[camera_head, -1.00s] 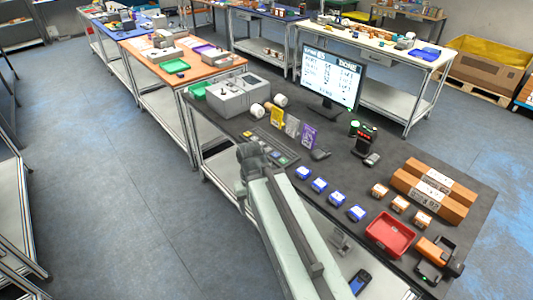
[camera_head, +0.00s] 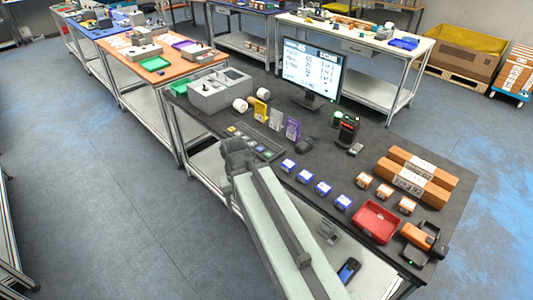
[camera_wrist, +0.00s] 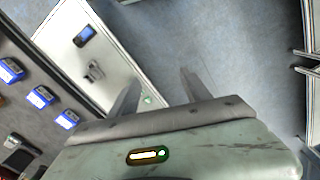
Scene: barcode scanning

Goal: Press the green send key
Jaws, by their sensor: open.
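A dark key panel (camera_head: 257,144) with a row of small coloured keys lies along the near edge of the dark table (camera_head: 440,165). The keys are small, and my arm end covers part of the view there, so I cannot tell the green send key for sure. My arm end stands in front of the table edge beside the panel in the head view, its fingers not clear there. In the wrist view, the two fingers of my gripper (camera_wrist: 158,85) are apart with nothing between them. They point over the lower shelf and floor, and no key panel shows in that view.
Several blue boxes (camera_head: 323,188) stand right of the panel, and also show in the wrist view (camera_wrist: 40,97). Small cards (camera_head: 292,129), a monitor (camera_head: 311,72) and a grey machine (camera_head: 219,92) stand behind. A red tray (camera_head: 377,221) is at right. A phone (camera_wrist: 85,36) lies on the lower shelf.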

